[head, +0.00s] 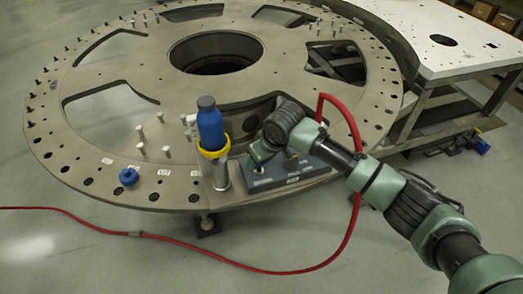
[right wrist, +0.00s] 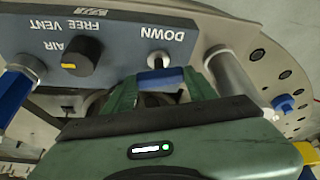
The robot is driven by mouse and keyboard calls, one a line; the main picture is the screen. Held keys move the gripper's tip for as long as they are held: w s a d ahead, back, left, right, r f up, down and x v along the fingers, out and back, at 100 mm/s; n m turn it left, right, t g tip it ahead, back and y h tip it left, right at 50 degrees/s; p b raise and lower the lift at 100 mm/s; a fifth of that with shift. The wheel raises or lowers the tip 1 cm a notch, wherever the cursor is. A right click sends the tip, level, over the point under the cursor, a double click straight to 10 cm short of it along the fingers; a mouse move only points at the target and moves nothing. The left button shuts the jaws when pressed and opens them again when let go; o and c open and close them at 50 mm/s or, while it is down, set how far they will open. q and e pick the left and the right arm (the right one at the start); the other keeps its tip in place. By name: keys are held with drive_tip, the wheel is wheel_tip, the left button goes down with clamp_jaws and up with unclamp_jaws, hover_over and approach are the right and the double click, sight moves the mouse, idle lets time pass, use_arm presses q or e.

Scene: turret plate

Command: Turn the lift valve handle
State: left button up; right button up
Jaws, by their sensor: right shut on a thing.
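A grey control panel (head: 287,184) sits at the front edge of the turret plate. The right wrist view shows the panel (right wrist: 110,28) upside down with the words "DOWN", "FREE VENT" and "AIR". The lift valve handle, a blue lever (right wrist: 160,77) on a light metal stem, stands below "DOWN". My right gripper (right wrist: 160,90) has its green fingers on both sides of this blue lever and is shut on it. In the head view my right gripper (head: 257,156) is over the panel's left part and hides the lever. My left gripper is not in view.
The round turret plate (head: 120,185) carries several pins and holes. A blue bottle-like tool (head: 209,125) stands in a yellow-rimmed holder (head: 218,172) left of the panel. A black-and-yellow knob (right wrist: 78,63) and another blue handle (right wrist: 14,95) are nearby. A red hose (head: 300,271) loops over the floor.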

drive_tip(key=m+p, duration=0.2)
drive_tip(key=shift+s+a+r+m+h+p, duration=0.1)
drive_tip(key=shift+a+r+m+h+p, duration=0.05)
drive_tip(key=shift+m+h+p, duration=0.2)
drive_tip(key=shift+m+t+h+p, duration=0.25)
drive_tip(key=shift+m+t+p, duration=0.15)
drive_tip(key=shift+m, duration=0.15)
drive_tip(key=o, duration=1.4)
drive_tip(key=shift+c, duration=0.2)
drive_tip(key=a+b+v, duration=0.1)
drive_tip(key=v, duration=0.6)
drive_tip(key=shift+d+r+b, duration=0.25)
drive_tip(key=shift+d+b, duration=0.15)
drive_tip(key=shift+d, duration=0.15)
